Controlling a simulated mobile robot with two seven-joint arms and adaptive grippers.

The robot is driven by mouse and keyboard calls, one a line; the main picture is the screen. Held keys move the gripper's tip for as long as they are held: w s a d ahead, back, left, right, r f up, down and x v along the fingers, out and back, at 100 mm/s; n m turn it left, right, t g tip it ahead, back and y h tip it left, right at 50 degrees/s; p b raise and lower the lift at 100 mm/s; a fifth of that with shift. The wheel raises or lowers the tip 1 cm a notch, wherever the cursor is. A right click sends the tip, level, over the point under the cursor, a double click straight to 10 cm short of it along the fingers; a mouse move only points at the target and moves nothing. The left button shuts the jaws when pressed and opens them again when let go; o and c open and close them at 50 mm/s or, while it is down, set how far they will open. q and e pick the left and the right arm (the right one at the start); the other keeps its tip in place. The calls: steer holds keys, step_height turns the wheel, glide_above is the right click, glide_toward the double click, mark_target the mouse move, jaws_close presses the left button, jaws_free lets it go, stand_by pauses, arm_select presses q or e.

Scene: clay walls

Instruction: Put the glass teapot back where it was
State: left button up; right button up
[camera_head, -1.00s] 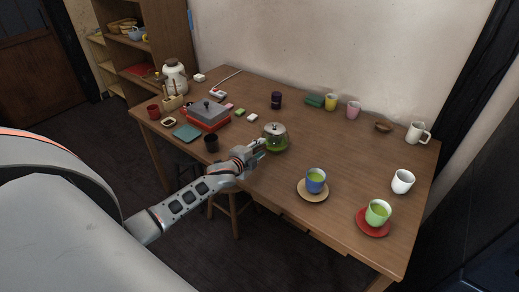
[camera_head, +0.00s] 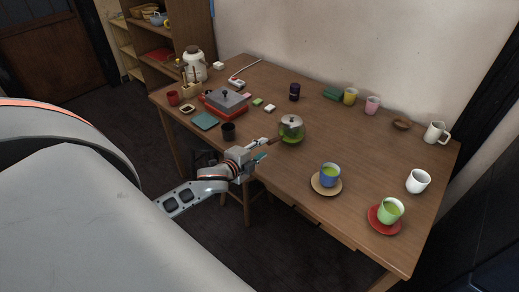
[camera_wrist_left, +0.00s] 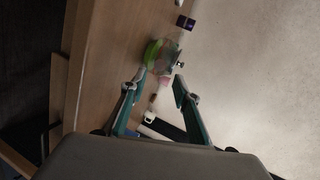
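The glass teapot (camera_head: 291,134), with green tea inside and a brown side handle (camera_head: 273,141), stands upright on the wooden table (camera_head: 275,185) near its front edge. My left gripper (camera_head: 264,149) is at its left, by the handle end. In the left wrist view the teapot (camera_wrist_left: 160,54) is just beyond the spread fingertips (camera_wrist_left: 159,78). The fingers are open, with the handle pointing back between them; I see no finger closed on it. My right gripper is not in view.
At right are a blue cup on a saucer (camera_head: 329,176), a green cup on a red saucer (camera_head: 389,212) and a white cup (camera_head: 418,181).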

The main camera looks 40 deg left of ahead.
arm_select(q)
steer(key=s+d+f+n+g+h, duration=0.1)
steer(key=s+d+f+n, duration=0.4)
steer(key=s+d, duration=0.6)
steer(key=s+d+f+n+g+h, duration=0.2)
steer(key=s+d+f+n, duration=0.4)
steer(key=s+d, duration=0.5)
step_height(320, 180, down, 2)
steer(key=shift+s+f+g+h, duration=0.15)
steer(key=shift+s+g+h, duration=0.15)
steer(key=shift+s+h, duration=0.15)
